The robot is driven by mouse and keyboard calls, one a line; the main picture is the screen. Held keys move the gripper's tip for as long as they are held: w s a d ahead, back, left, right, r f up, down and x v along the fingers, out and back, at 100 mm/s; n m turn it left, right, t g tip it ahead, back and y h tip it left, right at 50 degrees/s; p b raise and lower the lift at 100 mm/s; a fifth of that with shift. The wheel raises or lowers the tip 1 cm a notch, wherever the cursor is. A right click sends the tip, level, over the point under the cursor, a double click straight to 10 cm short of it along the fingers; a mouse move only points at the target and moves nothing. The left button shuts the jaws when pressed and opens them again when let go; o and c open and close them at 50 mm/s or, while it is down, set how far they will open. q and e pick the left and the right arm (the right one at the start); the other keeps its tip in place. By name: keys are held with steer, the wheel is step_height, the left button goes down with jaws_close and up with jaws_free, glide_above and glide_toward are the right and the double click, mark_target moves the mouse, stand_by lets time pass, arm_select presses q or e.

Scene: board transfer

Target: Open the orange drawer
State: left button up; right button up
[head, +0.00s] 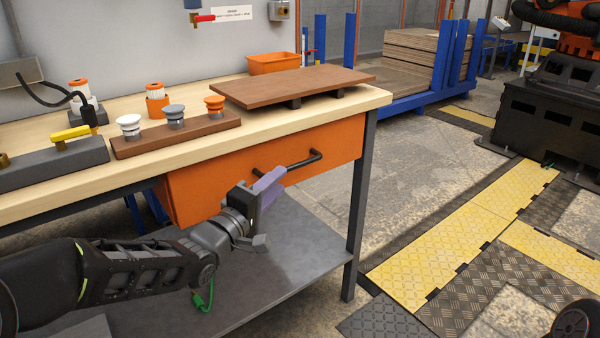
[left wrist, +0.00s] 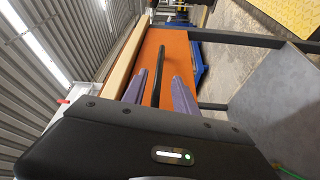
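The orange drawer (head: 225,180) sits under the wooden tabletop, its front close beneath the table edge; it appears shut. Its black bar handle (head: 303,162) is on the front. My left gripper (head: 272,184), with purple fingers, is in front of the drawer near the handle's left end. In the left wrist view, the two fingers (left wrist: 158,92) are spread apart, and the black handle (left wrist: 159,68) shows between them, with gaps on both sides. I cannot tell how deep the handle lies between the fingers. My right gripper is not in view.
On the tabletop (head: 360,97) are a brown board (head: 290,84) on dark supports, a wooden block (head: 180,135) with several knobs, and an orange bin (head: 273,63). A grey lower shelf (head: 290,255) and a dark table leg (head: 357,210) are near my left arm.

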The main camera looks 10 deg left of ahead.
mark_target(294, 167)
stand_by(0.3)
arm_select(q)
steer(key=b+x, duration=0.2)
steer(key=x, duration=0.4)
steer(key=shift+w, duration=0.3)
steer(key=shift+w+d+r, duration=0.1)
steer(key=shift+w+d, duration=0.1)
steer(key=shift+w, duration=0.35)
jaws_close()
stand_by(0.8)
